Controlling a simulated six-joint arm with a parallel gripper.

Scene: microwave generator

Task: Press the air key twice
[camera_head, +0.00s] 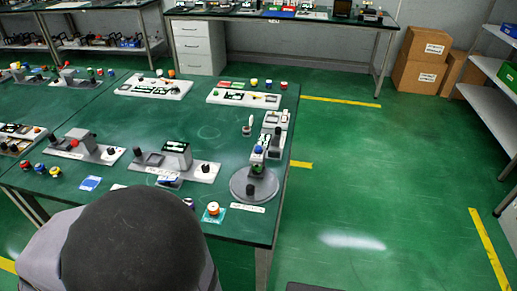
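My gripper is not in view. A large dark rounded shape with a grey part beside it fills the bottom left and hides the table's near edge; it looks like part of my own body. The green-topped table (215,132) holds several small devices with keys and knobs. A grey device with a raised box and dark knob (178,160) stands near the middle front. A similar grey device (85,147) stands to its left. Two white panels, one at back left (155,87) and one at back right (245,97), carry small coloured parts. I cannot tell which key is the air key.
A round grey base (240,185) with upright parts stands at the table's right edge. A red-topped button on a cyan plate (213,212) is at the front. Cardboard boxes (420,62) stand at the back right. The green floor (375,165) to the right is mostly clear.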

